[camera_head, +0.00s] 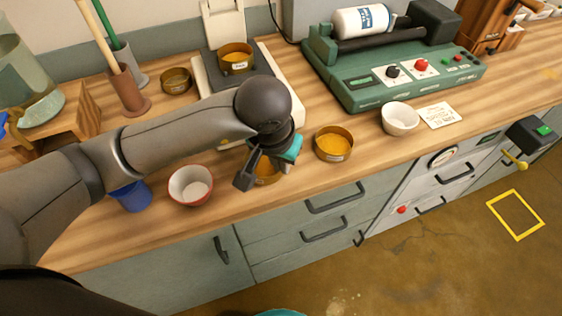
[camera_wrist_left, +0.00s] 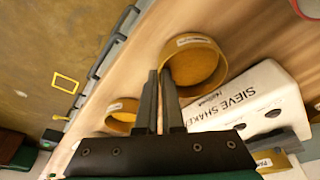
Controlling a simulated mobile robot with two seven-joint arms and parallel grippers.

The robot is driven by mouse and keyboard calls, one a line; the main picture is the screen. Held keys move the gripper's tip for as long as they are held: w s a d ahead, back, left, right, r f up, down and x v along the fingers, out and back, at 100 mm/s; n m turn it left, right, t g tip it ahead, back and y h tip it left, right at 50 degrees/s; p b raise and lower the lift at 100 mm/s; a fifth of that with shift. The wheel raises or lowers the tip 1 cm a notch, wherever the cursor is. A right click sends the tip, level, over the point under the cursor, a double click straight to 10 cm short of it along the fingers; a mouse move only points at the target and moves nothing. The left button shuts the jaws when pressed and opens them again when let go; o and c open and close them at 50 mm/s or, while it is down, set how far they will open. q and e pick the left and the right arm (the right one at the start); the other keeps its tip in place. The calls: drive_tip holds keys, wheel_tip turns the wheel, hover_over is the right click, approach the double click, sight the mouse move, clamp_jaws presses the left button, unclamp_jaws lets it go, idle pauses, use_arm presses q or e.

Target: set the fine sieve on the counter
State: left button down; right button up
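My left gripper (camera_head: 262,172) is over the front part of the counter (camera_head: 235,205). Its two fingers (camera_wrist_left: 159,75) are close together, with the near wall of a round brass sieve (camera_wrist_left: 205,72) between their tips. This sieve (camera_head: 268,177) holds yellow-orange powder in the head view and is partly hidden by the gripper. I cannot tell whether its base touches the counter. It has a pale label, too small to read. A second brass sieve (camera_head: 334,143) with yellow powder stands on the counter to the right; it also shows in the wrist view (camera_wrist_left: 122,112). My right gripper is not in view.
The white sieve shaker (camera_wrist_left: 250,100) stands behind, with another labelled sieve (camera_head: 235,60) on its plate. A red-rimmed bowl (camera_head: 190,185) and blue cup (camera_head: 131,195) are left. A white bowl (camera_head: 400,118) and green roller machine (camera_head: 395,75) are right.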

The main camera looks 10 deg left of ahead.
use_arm(q)
drive_tip(key=shift+f, duration=0.15)
drive_tip(key=c, duration=1)
unclamp_jaws()
drive_tip(key=shift+c, duration=0.2)
drive_tip(key=shift+r, duration=0.35)
drive_tip(key=p+v, duration=0.1)
drive_tip(key=v, duration=1)
drive_tip(key=shift+s+r+p, duration=0.2)
drive_tip(key=shift+r+p, duration=0.1)
drive_tip(key=shift+r, duration=0.05)
